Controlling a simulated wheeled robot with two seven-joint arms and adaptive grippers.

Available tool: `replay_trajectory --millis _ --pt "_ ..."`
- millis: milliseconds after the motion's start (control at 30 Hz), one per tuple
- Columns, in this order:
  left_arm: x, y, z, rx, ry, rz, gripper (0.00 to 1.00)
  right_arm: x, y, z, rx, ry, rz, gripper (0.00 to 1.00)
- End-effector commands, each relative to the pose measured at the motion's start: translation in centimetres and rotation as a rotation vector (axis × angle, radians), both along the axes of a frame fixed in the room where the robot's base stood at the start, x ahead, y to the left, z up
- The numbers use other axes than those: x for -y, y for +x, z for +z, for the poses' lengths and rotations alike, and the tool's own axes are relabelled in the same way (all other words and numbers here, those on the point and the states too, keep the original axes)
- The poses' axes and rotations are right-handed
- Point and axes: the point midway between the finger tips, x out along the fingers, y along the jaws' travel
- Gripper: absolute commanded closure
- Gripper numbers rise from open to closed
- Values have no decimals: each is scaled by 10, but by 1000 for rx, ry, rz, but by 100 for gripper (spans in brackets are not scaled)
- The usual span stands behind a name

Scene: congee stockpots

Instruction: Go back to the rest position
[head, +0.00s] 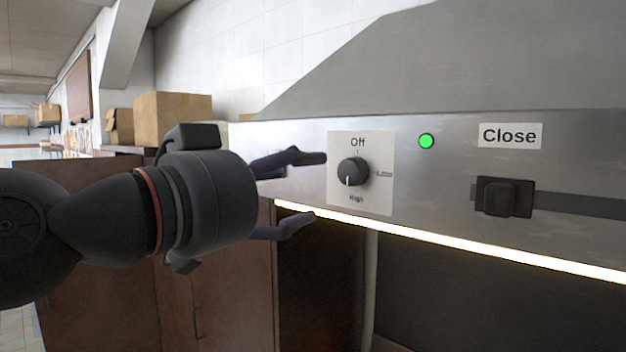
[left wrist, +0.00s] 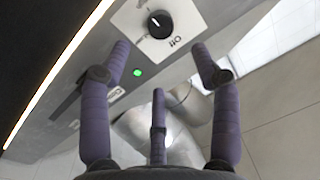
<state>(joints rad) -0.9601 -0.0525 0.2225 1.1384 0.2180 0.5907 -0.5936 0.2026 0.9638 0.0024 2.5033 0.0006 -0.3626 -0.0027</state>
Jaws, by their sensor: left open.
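My left gripper (head: 307,190) reaches in from the left in the head view, its fingers apart and empty, just short of the black knob (head: 353,171). The knob sits on a white plate (head: 378,198) marked Off, Low and High, and its white mark points down toward High. In the left wrist view the open fingers (left wrist: 162,62) frame the space below the knob (left wrist: 159,24), with nothing between them. My right gripper is not in view.
The metal hood panel (head: 300,128) carries a lit green light (head: 426,141) and a black slider (head: 503,197) under a Close label (head: 510,135). A bright light strip (head: 450,245) runs along its lower edge. Brown cabinets (head: 225,300) and cardboard boxes (head: 172,118) stand behind my arm.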

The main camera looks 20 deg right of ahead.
Motion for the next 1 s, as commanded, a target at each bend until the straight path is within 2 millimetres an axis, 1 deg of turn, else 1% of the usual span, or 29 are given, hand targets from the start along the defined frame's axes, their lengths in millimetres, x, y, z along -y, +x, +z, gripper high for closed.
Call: replay_trajectory --millis 100,200,633,733,767,867,967,1000 --pt "-9 -4 0 0 0 0 37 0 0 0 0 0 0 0" --pt "-12 -6 -1 -1 1 -1 37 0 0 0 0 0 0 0" --pt "-12 -6 0 -1 1 -1 37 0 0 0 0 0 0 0" --pt "-10 -2 -7 -9 6 5 37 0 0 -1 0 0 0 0" --pt "-9 2 -12 -15 10 9 37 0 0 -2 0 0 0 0" --pt "0 25 -42 -54 32 36 37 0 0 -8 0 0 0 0" --pt "9 59 -89 -114 63 78 37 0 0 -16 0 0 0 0" --pt "12 74 -111 -142 75 99 37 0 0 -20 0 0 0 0"
